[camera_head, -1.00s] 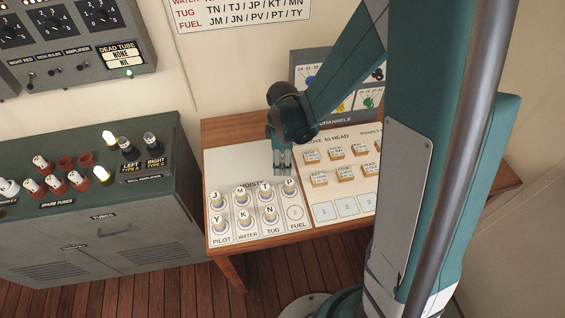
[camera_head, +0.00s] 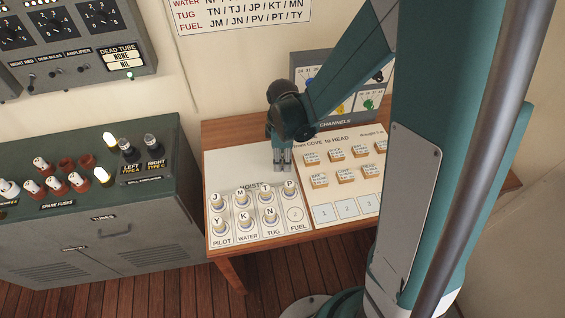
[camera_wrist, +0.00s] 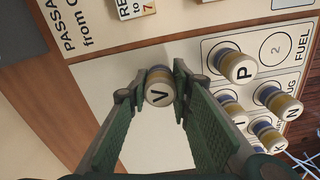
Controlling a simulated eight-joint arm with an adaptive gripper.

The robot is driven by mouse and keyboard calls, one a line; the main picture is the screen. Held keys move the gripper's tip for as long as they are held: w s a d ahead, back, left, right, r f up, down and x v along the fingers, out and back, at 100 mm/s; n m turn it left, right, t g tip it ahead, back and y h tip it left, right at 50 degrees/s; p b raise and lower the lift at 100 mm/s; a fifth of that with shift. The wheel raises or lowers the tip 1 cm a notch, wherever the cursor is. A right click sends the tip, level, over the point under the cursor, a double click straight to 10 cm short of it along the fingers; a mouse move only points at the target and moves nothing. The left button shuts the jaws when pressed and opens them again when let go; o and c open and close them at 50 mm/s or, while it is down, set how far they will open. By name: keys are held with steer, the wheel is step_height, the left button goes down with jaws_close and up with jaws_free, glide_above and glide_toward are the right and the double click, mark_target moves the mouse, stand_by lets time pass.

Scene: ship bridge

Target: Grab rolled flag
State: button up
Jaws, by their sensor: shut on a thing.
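My gripper (camera_wrist: 155,82) is shut on a rolled flag marked V (camera_wrist: 158,94), with a finger on either side of it. Its pale end cap faces the wrist camera. In the head view my gripper (camera_head: 283,162) hangs over the blank white part behind the hoist rows, and the V flag cannot be made out there. Other rolled flags stand upright in the hoist board (camera_head: 227,172), among them P (camera_head: 290,188), N (camera_head: 270,216) and Y (camera_head: 218,223). P also shows in the wrist view (camera_wrist: 236,66), to the right of my gripper.
The FUEL column has one bare numbered circle (camera_head: 295,213). A board with small lettered blocks (camera_head: 345,174) lies right of the hoist board on the wooden desk (camera_head: 228,130). A green fuse cabinet (camera_head: 100,230) stands at left, and a channels panel (camera_head: 312,70) behind.

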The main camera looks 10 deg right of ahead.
steer(key=shift+r+p, duration=0.45)
steer(key=shift+r, duration=3.85)
steer(key=shift+s, duration=0.15)
